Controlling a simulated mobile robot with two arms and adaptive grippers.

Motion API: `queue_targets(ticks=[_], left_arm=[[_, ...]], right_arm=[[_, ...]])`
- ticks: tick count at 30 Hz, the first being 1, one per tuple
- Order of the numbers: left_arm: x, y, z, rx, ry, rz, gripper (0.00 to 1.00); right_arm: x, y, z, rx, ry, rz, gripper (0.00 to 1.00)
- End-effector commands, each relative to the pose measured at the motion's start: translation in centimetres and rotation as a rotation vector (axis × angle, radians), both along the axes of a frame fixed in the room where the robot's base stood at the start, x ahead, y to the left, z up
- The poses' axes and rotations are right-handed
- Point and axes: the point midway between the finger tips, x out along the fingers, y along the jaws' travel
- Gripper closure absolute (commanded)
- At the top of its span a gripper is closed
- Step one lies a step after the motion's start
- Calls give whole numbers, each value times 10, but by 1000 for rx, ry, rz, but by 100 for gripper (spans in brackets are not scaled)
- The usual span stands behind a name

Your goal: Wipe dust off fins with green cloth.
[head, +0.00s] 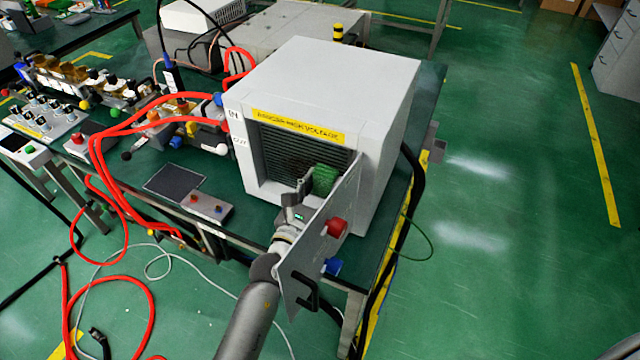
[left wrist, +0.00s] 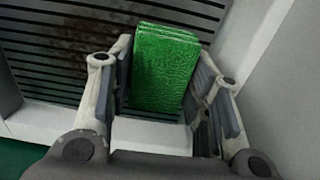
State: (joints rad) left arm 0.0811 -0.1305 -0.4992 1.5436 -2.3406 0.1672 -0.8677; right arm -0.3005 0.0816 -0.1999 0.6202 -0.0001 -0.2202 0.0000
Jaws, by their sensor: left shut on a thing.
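The green cloth (head: 323,179) is a folded block in the opening of the white microwave generator cabinet (head: 378,85). It also shows in the left wrist view (left wrist: 163,68). My left gripper (head: 302,192) is shut on the cloth, with fingers on both sides of it (left wrist: 160,85). The dark horizontal fins (head: 290,145) lie right behind the cloth; I cannot tell whether it touches them. In the left wrist view, brownish dust (left wrist: 75,40) marks the fins left of the cloth. My right gripper is not in view.
The cabinet's open door (head: 318,240), with a red knob (head: 336,227), stands right beside my left arm. Red hoses (head: 95,160) loop at the left. A small control box (head: 207,206) and a dark panel (head: 174,182) lie on the table left of the opening.

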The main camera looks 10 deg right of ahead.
Motion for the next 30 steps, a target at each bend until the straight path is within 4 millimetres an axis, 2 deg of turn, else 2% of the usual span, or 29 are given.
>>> queue_targets(ticks=[1,3,18,30], left_arm=[[0,0,8,-1,-1,0,74],[0,1,9,0,-1,1,74],[24,29,7,1,-3,3,74],[34,43,7,1,-5,4,74]], right_arm=[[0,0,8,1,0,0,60],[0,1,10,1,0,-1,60],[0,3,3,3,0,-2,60],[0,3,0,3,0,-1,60]])
